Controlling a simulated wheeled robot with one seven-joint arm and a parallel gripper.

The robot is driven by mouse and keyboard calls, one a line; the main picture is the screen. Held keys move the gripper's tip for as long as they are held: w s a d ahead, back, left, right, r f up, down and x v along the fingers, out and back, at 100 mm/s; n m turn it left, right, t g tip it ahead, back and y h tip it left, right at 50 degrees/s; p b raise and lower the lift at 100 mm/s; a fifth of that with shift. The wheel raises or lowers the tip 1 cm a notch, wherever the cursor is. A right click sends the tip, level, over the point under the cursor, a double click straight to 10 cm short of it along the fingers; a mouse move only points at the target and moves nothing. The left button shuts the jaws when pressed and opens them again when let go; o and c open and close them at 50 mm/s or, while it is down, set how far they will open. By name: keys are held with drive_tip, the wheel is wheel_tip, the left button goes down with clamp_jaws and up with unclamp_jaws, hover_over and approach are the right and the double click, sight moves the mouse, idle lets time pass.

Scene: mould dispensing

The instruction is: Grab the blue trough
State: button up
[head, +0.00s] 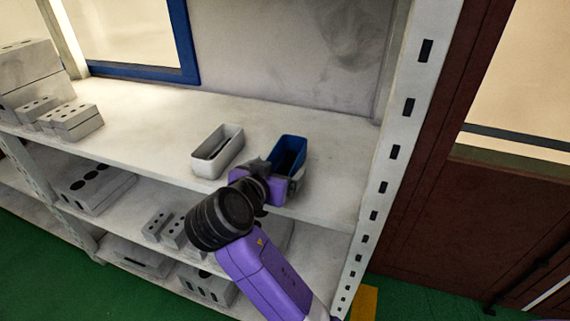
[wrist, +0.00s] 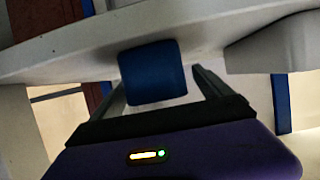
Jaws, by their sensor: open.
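The blue trough (head: 291,143) stands upright on the white upper shelf, near its front edge; its inside looks dark. My gripper reaches it from the front and hides the trough's near end in the head view. In the wrist view, where the scene appears upside down, the blue trough (wrist: 153,73) shows between the two dark fingers of my gripper (wrist: 158,80). The fingers are apart, one on each side, with visible gaps to the trough. I cannot tell how far they overlap its length.
A white trough (head: 217,151) with something dark inside stands just left of the blue one. Grey blocks with holes (head: 75,122) sit at the shelf's far left. A perforated white upright (head: 393,152) bounds the shelf on the right. The shelf is clear between blocks and troughs.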

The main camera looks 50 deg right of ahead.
sight(283, 166)
drive_tip(key=shift+x, duration=1.7)
drive_tip(key=shift+s, duration=0.15)
drive_tip(key=c, duration=1.5)
